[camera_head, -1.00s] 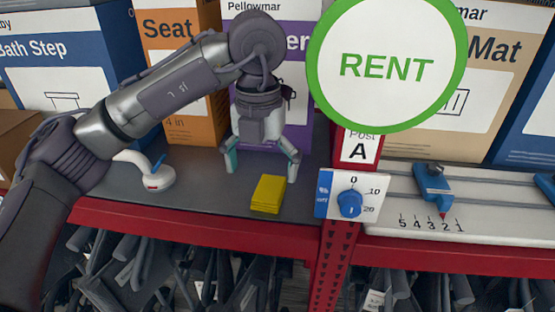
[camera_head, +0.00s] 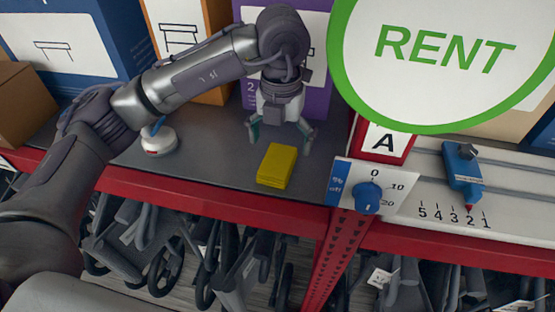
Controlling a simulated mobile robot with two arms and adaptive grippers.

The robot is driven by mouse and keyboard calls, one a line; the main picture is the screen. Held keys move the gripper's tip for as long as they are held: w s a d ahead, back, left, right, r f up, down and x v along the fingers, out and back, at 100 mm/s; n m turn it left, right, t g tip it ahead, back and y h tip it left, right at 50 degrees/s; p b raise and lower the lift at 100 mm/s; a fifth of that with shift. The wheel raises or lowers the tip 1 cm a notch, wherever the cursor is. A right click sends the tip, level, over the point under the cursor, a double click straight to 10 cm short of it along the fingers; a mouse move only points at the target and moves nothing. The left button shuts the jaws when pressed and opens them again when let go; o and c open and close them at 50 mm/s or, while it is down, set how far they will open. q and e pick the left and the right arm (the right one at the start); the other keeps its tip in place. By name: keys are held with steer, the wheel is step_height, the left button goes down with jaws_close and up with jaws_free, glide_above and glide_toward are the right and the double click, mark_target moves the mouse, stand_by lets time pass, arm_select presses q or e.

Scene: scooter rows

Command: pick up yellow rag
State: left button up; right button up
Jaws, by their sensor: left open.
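The yellow rag (camera_head: 277,166) is a small folded block lying on the dark grey shelf, near its red front edge. My left gripper (camera_head: 282,145) is open and empty, with teal-tipped fingers pointing down. It is just behind the rag in the picture, its fingertips spread to either side of the rag's far end. The gap between the fingertips and the shelf is hard to judge. My right gripper is not in view.
A white round device (camera_head: 158,141) with a blue lever stands left of the rag. Boxes, including a purple one (camera_head: 320,95), stand behind. Right are a red post with a blue dial (camera_head: 367,197), a green-ringed RENT sign (camera_head: 440,55) and a blue slider (camera_head: 462,172). Scooters hang below.

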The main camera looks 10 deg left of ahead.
mark_target(278, 160)
arm_select(q)
steer(key=shift+a+f, duration=0.1)
steer(key=shift+f, duration=0.25)
steer(key=f, duration=0.1)
steer(key=f+p, duration=0.2)
steer(key=shift+a+f, duration=0.25)
steer(key=shift+f, duration=0.55)
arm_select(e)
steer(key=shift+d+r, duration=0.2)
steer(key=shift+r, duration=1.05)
arm_select(q)
steer(key=c, duration=1.1)
steer(key=shift+c, duration=0.2)
step_height(278, 160, up, 9)
steer(key=shift+w+r+b, duration=0.1)
steer(key=shift+b, duration=1.15)
steer(key=shift+r, duration=0.45)
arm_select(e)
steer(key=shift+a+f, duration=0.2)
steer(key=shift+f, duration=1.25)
